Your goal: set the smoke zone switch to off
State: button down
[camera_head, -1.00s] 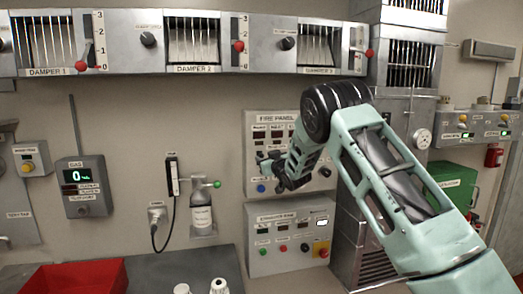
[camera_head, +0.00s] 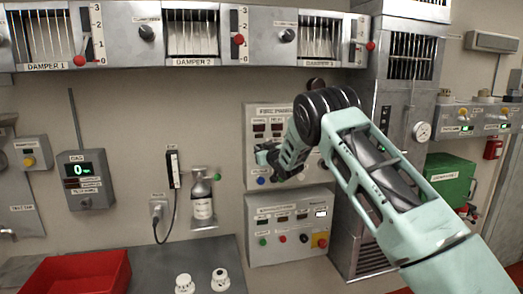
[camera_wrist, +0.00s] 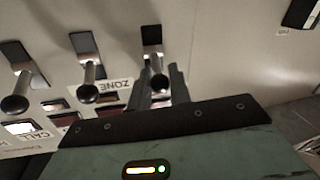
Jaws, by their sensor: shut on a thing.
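The fire panel (camera_head: 252,120) is on the wall in the head view, partly hidden by my arm. In the wrist view three metal toggle levers with black knobs stick out of dark slots. The right lever (camera_wrist: 153,50) is between the fingers of my gripper (camera_wrist: 161,85), which is shut on it. The middle lever (camera_wrist: 88,78) and left lever (camera_wrist: 20,90) stand free. A label reading "ZONE" (camera_wrist: 113,88) sits beside the held lever; its other words are hidden. In the head view my gripper (camera_head: 262,157) is at the panel's lower left.
A lower control box (camera_head: 290,255) with coloured buttons is just below the fire panel. A bottle on a bracket (camera_head: 202,198) is to the left. Damper units (camera_head: 190,68) run above. A red tray (camera_head: 75,275) lies on the bench.

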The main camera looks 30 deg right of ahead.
jog(key=shift+f+b, duration=0.15)
jog(key=shift+b, duration=0.3)
jog(key=f+t+b, duration=0.1)
jog(key=b, duration=0.5)
jog(key=shift+s+f, duration=0.1)
jog(key=shift+f, duration=0.05)
notch_tip(320, 180, down, 3)
jog(key=n+t+b, duration=0.1)
jog(key=t+b, duration=0.1)
jog(key=b, duration=0.7)
jog(key=n+t+y+b, duration=0.1)
jog(key=t+b, duration=0.2)
jog(key=b, duration=0.6)
jog(key=n+t+b, duration=0.1)
jog(key=t+b, duration=0.2)
jog(key=b, duration=0.6)
jog(key=shift+n+y+b, duration=0.3)
jog(key=shift+t+b, duration=0.3)
jog(key=shift+b, duration=0.05)
jog(key=c, duration=1.3)
grip_release()
jog(key=shift+c, duration=0.2)
